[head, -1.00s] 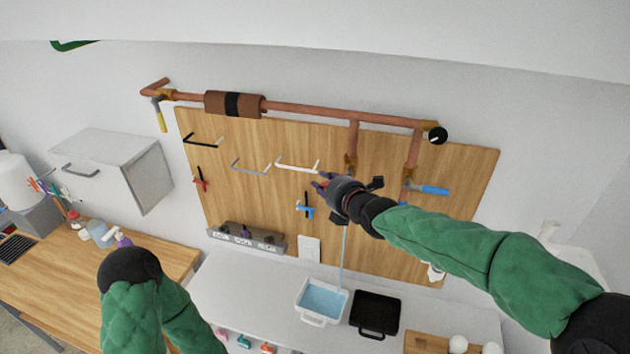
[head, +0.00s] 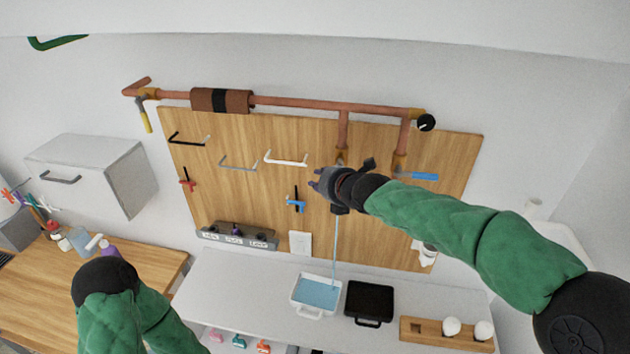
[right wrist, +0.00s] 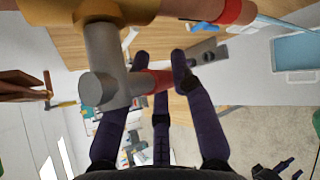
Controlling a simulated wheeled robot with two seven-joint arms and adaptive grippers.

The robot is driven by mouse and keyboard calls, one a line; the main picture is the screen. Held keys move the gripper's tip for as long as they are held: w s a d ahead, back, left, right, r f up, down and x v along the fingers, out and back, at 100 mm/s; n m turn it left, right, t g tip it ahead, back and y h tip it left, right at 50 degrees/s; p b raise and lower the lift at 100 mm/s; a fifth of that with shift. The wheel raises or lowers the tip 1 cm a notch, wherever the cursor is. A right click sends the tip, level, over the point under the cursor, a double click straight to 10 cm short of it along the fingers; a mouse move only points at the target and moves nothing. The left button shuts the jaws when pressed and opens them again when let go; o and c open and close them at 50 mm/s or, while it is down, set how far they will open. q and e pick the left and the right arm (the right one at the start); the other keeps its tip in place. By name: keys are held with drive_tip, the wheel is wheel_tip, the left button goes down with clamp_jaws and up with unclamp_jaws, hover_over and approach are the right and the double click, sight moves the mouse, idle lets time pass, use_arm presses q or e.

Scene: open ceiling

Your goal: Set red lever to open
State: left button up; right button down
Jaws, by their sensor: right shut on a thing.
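The red lever (right wrist: 157,82) shows in the right wrist view, joined to a grey valve body (right wrist: 105,80) under a brass fitting. My right gripper (right wrist: 160,65) has its dark purple fingers around the lever and is shut on it. In the head view my right gripper (head: 318,181) is at the copper drop pipe (head: 343,130) in front of the board and hides the lever. A thin stream of water (head: 335,240) falls below it into a white basin (head: 300,311). Small dark prongs low in the right wrist view look like my left gripper (right wrist: 283,168); their state is unclear.
A second drop pipe has a blue lever (head: 418,176) to the right. The wooden board (head: 455,165) carries hooks and small red and blue valve handles. A black tray (head: 369,300) and a wooden holder with white round things (head: 425,331) stand on the counter.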

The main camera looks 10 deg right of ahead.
drive_tip(key=shift+d+f+n+h, duration=0.2)
drive_tip(key=shift+d+n+h, duration=0.1)
drive_tip(key=shift+h, duration=0.1)
drive_tip(key=shift+s+d+f+n+g+h, duration=0.15)
drive_tip(key=shift+d+f+n+g+h, duration=0.05)
drive_tip(key=shift+n+g+h, duration=0.25)
use_arm(q)
drive_tip(key=p+v, duration=0.3)
drive_tip(key=shift+d+r, duration=0.1)
use_arm(e)
drive_tip(key=h, duration=0.1)
drive_tip(key=d+n+g+h, duration=0.1)
drive_tip(key=d+h, duration=0.1)
drive_tip(key=shift+s+d+f+n+g+h, duration=0.25)
drive_tip(key=shift+s+f+n, duration=0.1)
drive_tip(key=shift+s, duration=0.05)
drive_tip(key=shift+d+f, duration=0.1)
drive_tip(key=c, duration=1)
unclamp_jaws()
